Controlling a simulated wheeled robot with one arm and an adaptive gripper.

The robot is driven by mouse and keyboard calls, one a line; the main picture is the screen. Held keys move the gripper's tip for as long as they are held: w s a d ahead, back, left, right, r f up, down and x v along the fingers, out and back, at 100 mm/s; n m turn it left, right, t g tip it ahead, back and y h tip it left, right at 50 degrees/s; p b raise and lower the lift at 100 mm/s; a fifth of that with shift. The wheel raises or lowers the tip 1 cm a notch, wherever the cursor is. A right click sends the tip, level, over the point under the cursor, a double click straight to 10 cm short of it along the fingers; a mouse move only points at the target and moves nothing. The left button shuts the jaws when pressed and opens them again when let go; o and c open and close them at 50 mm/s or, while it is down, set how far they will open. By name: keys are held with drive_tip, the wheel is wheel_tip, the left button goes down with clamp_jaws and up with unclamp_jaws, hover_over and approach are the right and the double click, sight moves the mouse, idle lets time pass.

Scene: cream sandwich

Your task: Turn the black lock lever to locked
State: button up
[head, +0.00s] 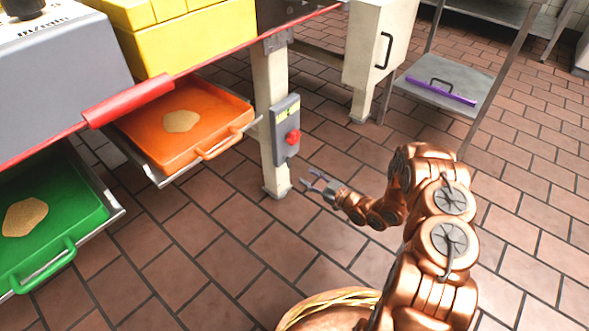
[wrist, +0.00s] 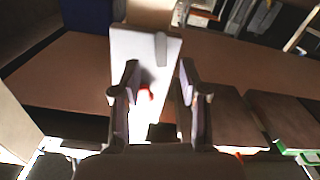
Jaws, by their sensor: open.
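A grey control box (head: 286,130) with a red knob (head: 293,137) and a yellow-green label is fixed to a cream post. I cannot clearly make out a black lock lever on it. My gripper (head: 311,178) is open and empty, low and to the right of the box, apart from it in the head view. In the wrist view, a pale panel (wrist: 145,47) with a red part (wrist: 145,92) shows between my open fingers. A small dark block (wrist: 161,132) shows below the red part; I cannot tell what it is.
An orange tray (head: 215,118) and a green tray (head: 75,205), each with a flat tan piece, jut out left of the post. A white cabinet (head: 365,45) with a black handle stands behind. A wicker basket (head: 318,309) is at the bottom. Tiled floor around the gripper is clear.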

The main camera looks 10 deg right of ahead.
sight(290, 166)
drive_tip(key=b+x, duration=0.2)
drive_tip(key=x, duration=0.3)
drive_tip(key=shift+w+a+f, duration=0.15)
drive_tip(key=shift+w+a, duration=0.15)
drive_tip(key=shift+b+x, duration=0.3)
drive_tip(key=shift+x, duration=0.6)
